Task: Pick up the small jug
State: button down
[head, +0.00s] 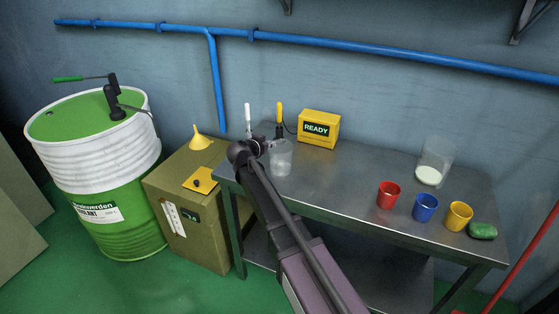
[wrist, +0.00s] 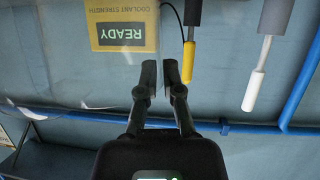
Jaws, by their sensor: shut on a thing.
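The small jug (head: 281,158), clear and see-through, is at the left part of the metal bench, right beside my gripper (head: 265,145). In the wrist view my gripper (wrist: 164,78) has its fingertips close together with a thin gap. It is shut on the small jug, whose clear wall is hard to make out there. I cannot tell which part of the jug is between the fingers, nor whether its base touches the bench. A larger clear jug (head: 437,157) with white contents stands at the bench's right back.
A yellow READY box (head: 319,129) and white-handled (head: 248,115) and yellow-handled (head: 279,112) probes are behind the jug. The bench (head: 340,180) middle is clear.

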jog(key=shift+r+p, duration=0.3)
dwell(0.4)
jog(key=shift+r+p, duration=1.55)
jog(key=s+a+r+p, duration=0.1)
jog(key=s+a, duration=0.1)
jog(key=s, duration=1.3)
jog(key=shift+s+a+r, duration=0.15)
jog(key=shift+s, duration=0.15)
